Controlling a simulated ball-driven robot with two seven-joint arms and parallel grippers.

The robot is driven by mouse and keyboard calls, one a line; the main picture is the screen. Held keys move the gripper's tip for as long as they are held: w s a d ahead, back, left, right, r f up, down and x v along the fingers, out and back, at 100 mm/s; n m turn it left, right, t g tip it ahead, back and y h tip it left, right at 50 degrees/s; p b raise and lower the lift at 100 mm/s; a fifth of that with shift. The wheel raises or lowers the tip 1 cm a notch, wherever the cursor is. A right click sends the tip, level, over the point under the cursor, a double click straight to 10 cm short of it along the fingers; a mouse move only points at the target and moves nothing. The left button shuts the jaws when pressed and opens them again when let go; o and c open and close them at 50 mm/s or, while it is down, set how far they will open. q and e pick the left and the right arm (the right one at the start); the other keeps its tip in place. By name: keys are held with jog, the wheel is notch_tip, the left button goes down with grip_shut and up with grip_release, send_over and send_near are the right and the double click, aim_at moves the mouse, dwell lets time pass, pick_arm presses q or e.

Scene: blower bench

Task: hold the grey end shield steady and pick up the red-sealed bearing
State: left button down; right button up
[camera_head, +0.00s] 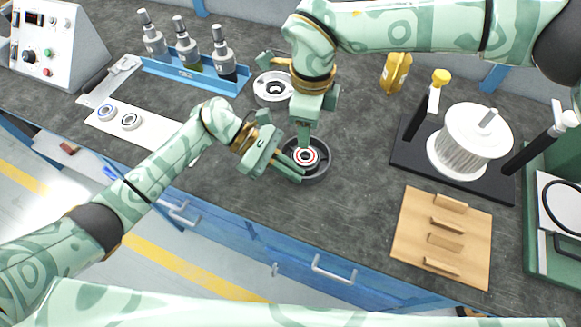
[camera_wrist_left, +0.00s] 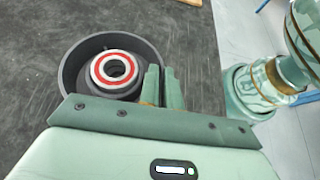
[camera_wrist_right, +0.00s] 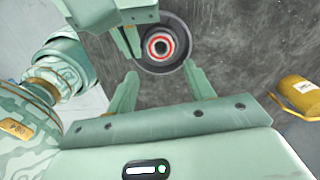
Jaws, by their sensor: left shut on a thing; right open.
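The grey end shield (camera_head: 322,172) is a dark round dish on the bench in the head view; its rim also shows in the left wrist view (camera_wrist_left: 70,75). The red-sealed bearing (camera_head: 305,150) sits at its middle, with its red ring facing up, also in the left wrist view (camera_wrist_left: 99,72) and right wrist view (camera_wrist_right: 150,48). My left gripper (camera_head: 292,174) is shut on the end shield's near rim. My right gripper (camera_wrist_right: 163,85) is open and points down above the bearing, touching nothing that I can see. Its arm hides part of the dish in the head view.
A silver-grey ring-shaped part (camera_head: 262,90) stands just behind. A white strip (camera_head: 150,132) with two bearings lies left.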

aim_at(305, 159)
pick_arm(q)
jog(key=shift+f, duration=0.1)
pick_arm(e)
jog(key=shift+o, duration=0.5)
jog(key=shift+f+n, duration=0.1)
jog(key=shift+n, duration=0.2)
pick_arm(q)
jog(key=shift+a, duration=0.1)
pick_arm(e)
jog(key=shift+f+n, duration=2.2)
jog(key=shift+n, duration=0.5)
jog(key=shift+f+n, duration=2.2)
jog(key=shift+n, duration=0.5)
pick_arm(q)
jog(key=shift+f, duration=0.1)
pick_arm(e)
jog(key=c, duration=0.9)
jog(key=shift+r, duration=0.15)
